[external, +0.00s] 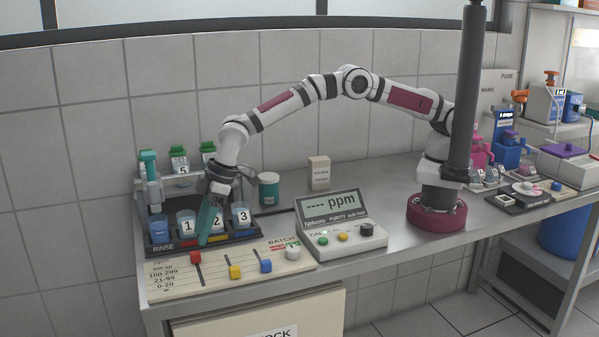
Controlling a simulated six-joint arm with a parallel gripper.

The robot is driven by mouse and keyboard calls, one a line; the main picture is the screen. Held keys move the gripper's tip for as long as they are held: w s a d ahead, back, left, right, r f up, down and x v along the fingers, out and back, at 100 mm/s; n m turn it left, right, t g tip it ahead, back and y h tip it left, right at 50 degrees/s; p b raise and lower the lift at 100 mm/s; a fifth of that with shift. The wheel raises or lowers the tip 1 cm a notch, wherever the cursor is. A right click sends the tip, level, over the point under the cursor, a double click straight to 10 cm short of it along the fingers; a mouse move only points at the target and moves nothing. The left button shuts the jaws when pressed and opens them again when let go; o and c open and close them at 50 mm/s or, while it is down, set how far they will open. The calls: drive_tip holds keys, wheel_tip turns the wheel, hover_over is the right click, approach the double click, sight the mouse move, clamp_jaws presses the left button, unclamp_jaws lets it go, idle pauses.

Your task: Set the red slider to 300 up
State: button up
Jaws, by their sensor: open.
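The slider panel (215,284) is a cream board at the front left of the bench, with several printed ranges at its left end. The red slider (195,258) is near the panel's back edge, toward its left. The yellow slider (235,272) and the blue slider (265,266) stand to its right, nearer the front. My gripper (207,226) points down just behind and slightly right of the red slider, in front of the numbered cups. It is open, and its teal fingers overlap in this view. Whether they touch anything is not clear.
Numbered cups (241,215) stand in a dark rinse tray (160,249) right behind the panel. Green-capped bottles (179,158) are behind them. A ppm meter (338,228) sits right of the panel, beside a white knob (292,253). The bench middle (385,190) is clear.

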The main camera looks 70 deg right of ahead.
drive_tip(key=v, duration=1.1)
drive_tip(key=s+d+r+m+h, duration=0.1)
drive_tip(key=s+d+r+m, duration=0.15)
drive_tip(key=d, duration=0.55)
drive_tip(key=s+d+r+m+g, duration=0.1)
drive_tip(key=s+d+r+m, duration=0.15)
drive_tip(key=d, duration=0.55)
drive_tip(key=s+d+r+m+h, duration=0.1)
drive_tip(key=s+d+r+m, duration=0.2)
drive_tip(key=d, duration=0.5)
drive_tip(key=s+d+f+m, duration=0.1)
drive_tip(key=s+d+m, duration=0.1)
drive_tip(key=s+d, duration=0.2)
drive_tip(key=s+d+f+m+g, duration=0.1)
drive_tip(key=s+d, duration=0.3)
drive_tip(key=s, duration=0.7)
drive_tip(key=s+d+f+m+g, duration=0.1)
drive_tip(key=s+d+m, duration=0.2)
drive_tip(key=s+d, duration=0.2)
drive_tip(key=s, duration=0.2)
drive_tip(key=shift+s+m+y, duration=0.3)
drive_tip(key=shift+s, duration=0.05)
drive_tip(key=shift+c, duration=0.3)
